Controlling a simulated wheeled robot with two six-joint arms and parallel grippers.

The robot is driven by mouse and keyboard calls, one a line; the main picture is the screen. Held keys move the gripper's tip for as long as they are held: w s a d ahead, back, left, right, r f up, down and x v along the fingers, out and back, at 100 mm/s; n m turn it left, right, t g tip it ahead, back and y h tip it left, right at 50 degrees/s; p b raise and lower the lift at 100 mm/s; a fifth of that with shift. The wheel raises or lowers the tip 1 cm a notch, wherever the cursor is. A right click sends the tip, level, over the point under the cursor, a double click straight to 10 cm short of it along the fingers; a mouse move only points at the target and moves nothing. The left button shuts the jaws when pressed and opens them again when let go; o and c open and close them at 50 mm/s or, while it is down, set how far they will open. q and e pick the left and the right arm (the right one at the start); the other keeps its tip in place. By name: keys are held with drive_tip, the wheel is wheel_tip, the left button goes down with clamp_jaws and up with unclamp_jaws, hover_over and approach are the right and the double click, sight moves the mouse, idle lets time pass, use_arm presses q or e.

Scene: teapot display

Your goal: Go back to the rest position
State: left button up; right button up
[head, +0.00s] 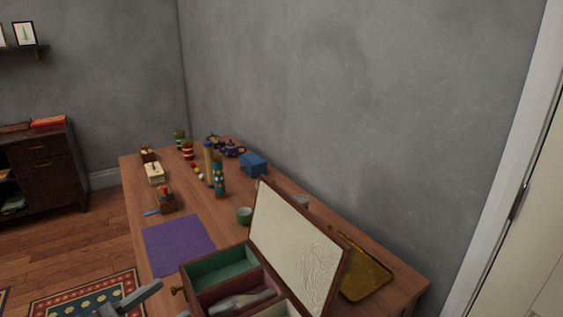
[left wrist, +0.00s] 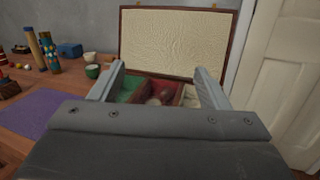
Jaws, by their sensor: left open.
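My left gripper (left wrist: 165,88) is open and empty in the left wrist view, its two grey fingers spread in front of an open wooden box. In the head view part of it (head: 140,298) shows at the bottom edge, left of the box. The box (head: 183,275) has its lid (head: 296,240) raised, with a pale textured inner face. It has a green compartment (head: 222,266) and a dark red one holding a greyish object (head: 243,302). The lid also stands upright in the left wrist view (left wrist: 178,40). My right gripper is not seen.
A purple mat (head: 178,246) lies left of the box on the wooden table (head: 205,217). A golden tray (head: 366,272) lies right of the lid. A green cup (head: 244,215), tall patterned cylinders (head: 218,178), a blue box (head: 253,164) and a dark teapot (head: 233,149) stand farther back.

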use_arm(q)
drive_tip(key=s+a+r+n+t+y, duration=0.15)
drive_tip(key=a+n+t+y, duration=0.3)
drive_tip(key=n, duration=0.55)
drive_tip(key=w+a+r+n+t+y, duration=0.1)
drive_tip(key=a+r+n+t+y, duration=0.25)
drive_tip(key=n+y, duration=0.45)
drive_tip(key=s+a+f+n+g+y, duration=0.3)
drive_tip(key=a+f+n+g+y, duration=0.15)
drive_tip(key=f+n, duration=0.5)
drive_tip(key=s+a+f+n+g+y, duration=0.3)
drive_tip(key=a+f+n+g, duration=0.3)
drive_tip(key=n, duration=0.7)
drive_tip(key=s+d+f+n+g+h, duration=0.55)
drive_tip(key=s+d+f+g, duration=0.4)
drive_tip(key=s+f, duration=0.35)
wheel_tip(320, 180, down, 23)
drive_tip(key=a+h+p, duration=0.1)
drive_tip(key=a+p, duration=0.1)
drive_tip(key=p, duration=0.2)
drive_tip(key=s+d+f+g+p, duration=0.1)
drive_tip(key=s+f+p, duration=0.1)
drive_tip(key=s+f, duration=0.9)
drive_tip(key=s, duration=0.3)
drive_tip(key=shift+s+d+f+m+g+p, duration=0.3)
drive_tip(key=shift+d+m+p, duration=0.1)
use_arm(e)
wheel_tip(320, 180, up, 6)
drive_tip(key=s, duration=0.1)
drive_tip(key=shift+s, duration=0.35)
